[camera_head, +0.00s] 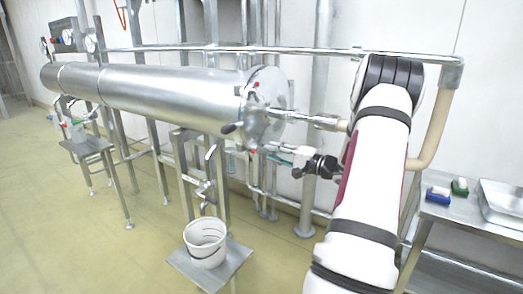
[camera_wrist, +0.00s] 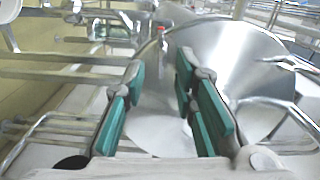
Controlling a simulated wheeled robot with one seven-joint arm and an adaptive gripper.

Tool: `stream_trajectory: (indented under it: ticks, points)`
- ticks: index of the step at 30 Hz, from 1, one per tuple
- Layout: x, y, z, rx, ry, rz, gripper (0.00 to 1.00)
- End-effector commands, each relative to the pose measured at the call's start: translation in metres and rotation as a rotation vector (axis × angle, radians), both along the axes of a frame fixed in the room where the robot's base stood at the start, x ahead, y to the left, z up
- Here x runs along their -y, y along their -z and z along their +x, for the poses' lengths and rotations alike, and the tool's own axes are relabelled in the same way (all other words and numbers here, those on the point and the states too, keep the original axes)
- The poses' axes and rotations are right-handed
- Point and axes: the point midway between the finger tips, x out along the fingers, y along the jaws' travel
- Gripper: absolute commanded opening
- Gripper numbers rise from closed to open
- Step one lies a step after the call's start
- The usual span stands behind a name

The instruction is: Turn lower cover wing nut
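The round steel end cover (camera_head: 268,105) closes the right end of a long horizontal steel cylinder (camera_head: 165,88). It also shows in the wrist view (camera_wrist: 240,55) as a shiny curved surface ahead and to the right. Small red-marked fittings sit on its rim, one at the upper edge (camera_head: 257,85). Another red spot is low on the rim, close to my fingertips; I cannot make out its wing nut shape. My gripper (camera_head: 272,149) is beside the lower part of the cover. In the wrist view my gripper (camera_wrist: 157,85) has its teal-padded fingers apart, with nothing visibly held between them.
A steel pipe (camera_head: 320,119) projects from the cover just above my gripper. Steel legs and pipework stand below. A white bucket (camera_head: 206,243) sits on a low stand. A side table (camera_head: 440,211) with blue and green items and a tray (camera_head: 503,200) is at right.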

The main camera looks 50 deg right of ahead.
Motion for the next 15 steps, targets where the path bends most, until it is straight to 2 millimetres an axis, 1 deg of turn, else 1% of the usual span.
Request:
stream_trajectory:
  ticks: [1,6,10,15]
  points:
    - [-0.001,0.000,0.010,0.001,-0.002,-0.001,0.26]
    - [-0.003,0.000,0.035,0.000,-0.001,0.000,0.26]
    - [-0.004,0.000,0.046,0.000,-0.001,0.000,0.26]
    - [-0.004,0.000,0.051,0.000,0.000,0.000,0.26]
